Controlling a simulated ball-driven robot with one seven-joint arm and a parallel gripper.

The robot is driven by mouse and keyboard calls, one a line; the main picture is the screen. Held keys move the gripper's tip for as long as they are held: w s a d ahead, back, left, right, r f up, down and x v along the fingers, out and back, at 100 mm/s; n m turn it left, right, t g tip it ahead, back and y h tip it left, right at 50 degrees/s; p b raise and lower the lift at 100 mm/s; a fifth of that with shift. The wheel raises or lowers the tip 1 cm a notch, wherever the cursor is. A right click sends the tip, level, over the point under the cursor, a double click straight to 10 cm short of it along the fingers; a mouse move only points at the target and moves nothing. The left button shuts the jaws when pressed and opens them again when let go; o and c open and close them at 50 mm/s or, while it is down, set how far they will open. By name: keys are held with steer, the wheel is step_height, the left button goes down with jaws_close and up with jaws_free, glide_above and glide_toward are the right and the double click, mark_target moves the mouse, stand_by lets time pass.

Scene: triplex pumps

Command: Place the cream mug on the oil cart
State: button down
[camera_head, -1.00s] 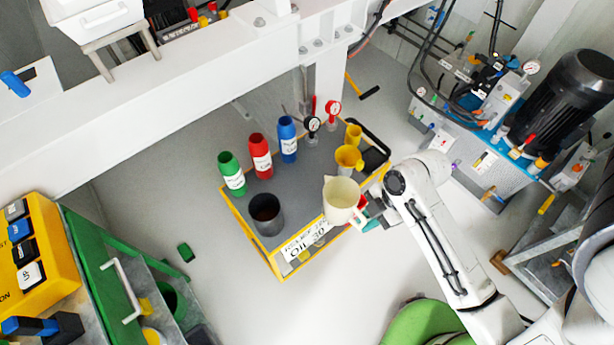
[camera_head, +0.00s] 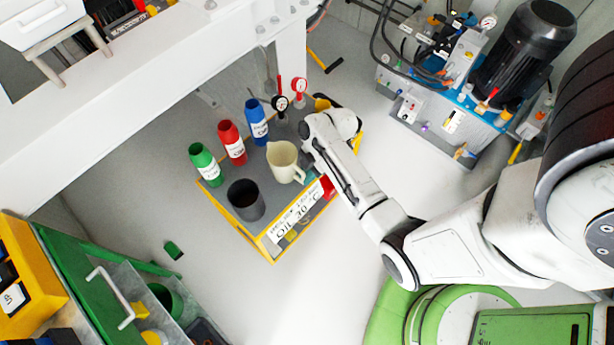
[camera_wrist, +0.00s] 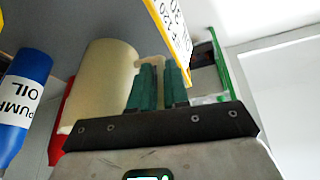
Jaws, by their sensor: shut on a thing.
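The cream mug (camera_head: 282,160), a pitcher-like jug with a handle, is upright over the grey top of the oil cart (camera_head: 268,192), toward its front right. I cannot tell whether its base touches the cart. My gripper (camera_head: 309,177) is at the mug's right side, mostly hidden by my arm in the head view. In the wrist view, the green fingers of my gripper (camera_wrist: 158,84) are shut on the handle of the mug (camera_wrist: 100,82).
A dark cup (camera_head: 246,200) stands left of the mug. Green (camera_head: 205,163), red (camera_head: 232,142) and blue (camera_head: 257,122) bottles stand behind. Gauges (camera_head: 280,104) and a yellow container (camera_head: 322,103) are at the cart's far side. A white beam (camera_head: 130,90) runs behind the cart.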

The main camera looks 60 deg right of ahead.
steer(key=shift+f, duration=1.5)
steer(key=shift+f, duration=0.15)
steer(key=c, duration=1.1)
jaws_free()
steer(key=v, duration=1.1)
steer(key=s+a+r+m+g+h, duration=0.1)
steer(key=s+a+r+m+h, duration=0.1)
steer(key=a+m, duration=0.4)
steer(key=s+a+r+m+h, duration=0.2)
steer(key=s+a+r+m, duration=0.2)
steer(key=a, duration=0.4)
steer(key=s+m, duration=0.1)
steer(key=m, duration=0.1)
steer(key=shift+s+a+r+m+g, duration=0.2)
steer(key=shift+a+r+m+g, duration=0.1)
steer(key=shift+a+g, duration=0.1)
